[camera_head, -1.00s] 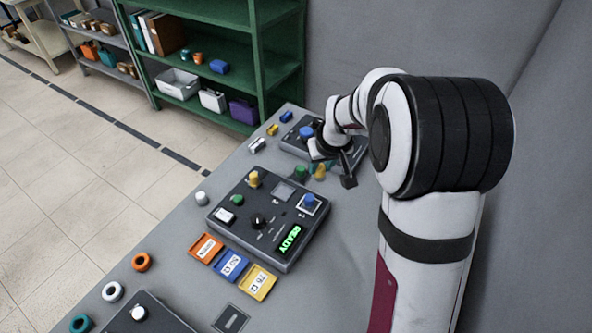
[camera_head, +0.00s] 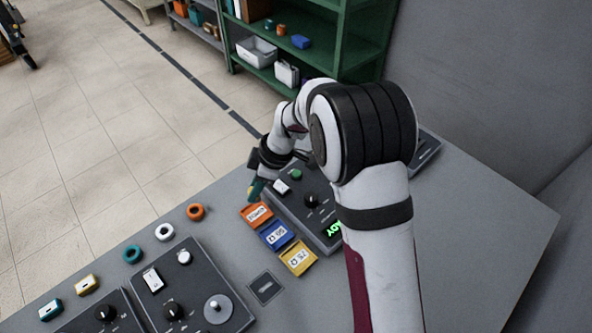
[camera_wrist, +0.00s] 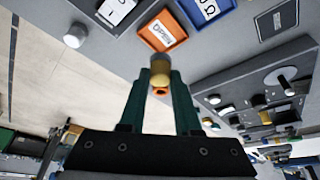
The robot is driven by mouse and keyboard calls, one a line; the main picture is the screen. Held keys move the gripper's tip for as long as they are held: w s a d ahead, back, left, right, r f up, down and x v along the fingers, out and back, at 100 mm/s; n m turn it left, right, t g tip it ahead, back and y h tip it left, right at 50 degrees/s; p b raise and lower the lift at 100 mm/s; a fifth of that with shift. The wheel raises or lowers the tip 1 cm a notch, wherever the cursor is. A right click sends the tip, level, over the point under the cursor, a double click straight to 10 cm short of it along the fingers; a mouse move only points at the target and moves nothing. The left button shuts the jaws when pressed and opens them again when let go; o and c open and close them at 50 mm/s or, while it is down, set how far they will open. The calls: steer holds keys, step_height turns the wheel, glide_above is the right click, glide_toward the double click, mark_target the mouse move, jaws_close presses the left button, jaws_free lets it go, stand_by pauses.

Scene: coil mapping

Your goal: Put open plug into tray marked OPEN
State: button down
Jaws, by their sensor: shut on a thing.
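My gripper (camera_wrist: 160,82) is shut on a small yellow plug (camera_wrist: 160,72) with a greyish end, held between its dark green fingertips. In the head view my gripper (camera_head: 257,188) hangs near the left end of the tray row, and the plug cannot be made out there. The orange tray (camera_head: 256,215) has a white label that reads OPEN in the wrist view, where the tray (camera_wrist: 163,30) shows just beyond the plug. The plug appears apart from the tray; its height above it is hard to tell.
A blue tray (camera_head: 277,235) and a yellow tray (camera_head: 298,258) follow the orange one. A device with a green display (camera_head: 333,230) stands behind them, partly hidden by my arm. Orange (camera_head: 196,211), white (camera_head: 164,232) and teal rings (camera_head: 132,254) lie to the left.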

mark_target(260, 197)
steer(key=shift+s+a+f, duration=0.1)
steer(key=shift+a+f, duration=0.15)
steer(key=shift+d+f, duration=0.1)
steer(key=shift+f, duration=2.55)
steer(key=shift+f, duration=0.45)
steer(key=shift+c, duration=0.3)
jaws_free()
steer(key=shift+r, duration=3.5)
